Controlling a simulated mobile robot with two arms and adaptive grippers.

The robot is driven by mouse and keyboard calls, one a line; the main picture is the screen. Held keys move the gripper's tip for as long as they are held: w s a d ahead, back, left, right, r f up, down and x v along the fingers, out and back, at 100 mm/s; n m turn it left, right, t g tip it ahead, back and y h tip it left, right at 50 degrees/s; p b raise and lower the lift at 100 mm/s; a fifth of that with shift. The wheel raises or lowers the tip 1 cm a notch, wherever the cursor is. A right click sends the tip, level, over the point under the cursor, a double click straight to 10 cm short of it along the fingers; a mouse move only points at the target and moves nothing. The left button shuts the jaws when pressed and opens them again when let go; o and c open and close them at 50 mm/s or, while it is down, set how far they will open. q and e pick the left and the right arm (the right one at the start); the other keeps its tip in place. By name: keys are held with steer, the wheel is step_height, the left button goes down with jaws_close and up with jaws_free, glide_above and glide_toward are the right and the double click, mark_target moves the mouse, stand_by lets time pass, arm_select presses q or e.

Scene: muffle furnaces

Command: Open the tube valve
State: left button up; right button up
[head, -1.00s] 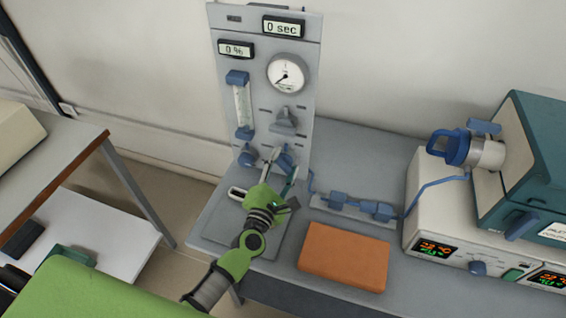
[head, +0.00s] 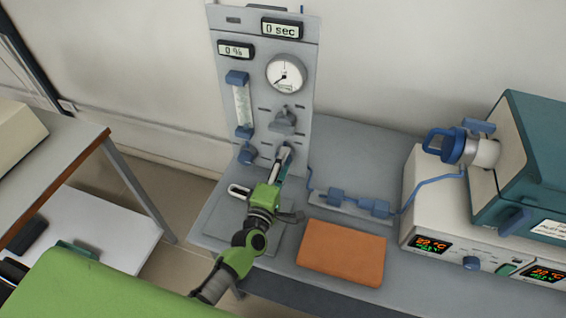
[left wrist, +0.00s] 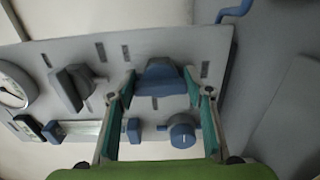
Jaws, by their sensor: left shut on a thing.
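A grey upright panel (head: 225,75) stands at the back left of the bench. My left gripper (head: 284,158) is at its lower right, with its fingers shut on a blue knob (left wrist: 158,78). In the left wrist view the fingers (left wrist: 158,95) stand on either side of this knob. In the head view the gripper mostly hides it. A second blue knob (head: 247,154) sits to its left on the panel, apart from the gripper. A grey handle (head: 283,121) is above the gripped knob. My right gripper is not in view.
A round gauge (head: 286,74) and a flow tube (head: 242,105) are on the panel. A blue tube (head: 440,182) runs right along the bench to a furnace (head: 530,165). An orange block (head: 342,252) lies right of my arm.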

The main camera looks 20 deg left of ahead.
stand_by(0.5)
arm_select(q)
steer(key=o, duration=1.1)
steer(key=s, duration=1.2)
steer(key=shift+a, duration=0.15)
steer(key=shift+m, duration=0.3)
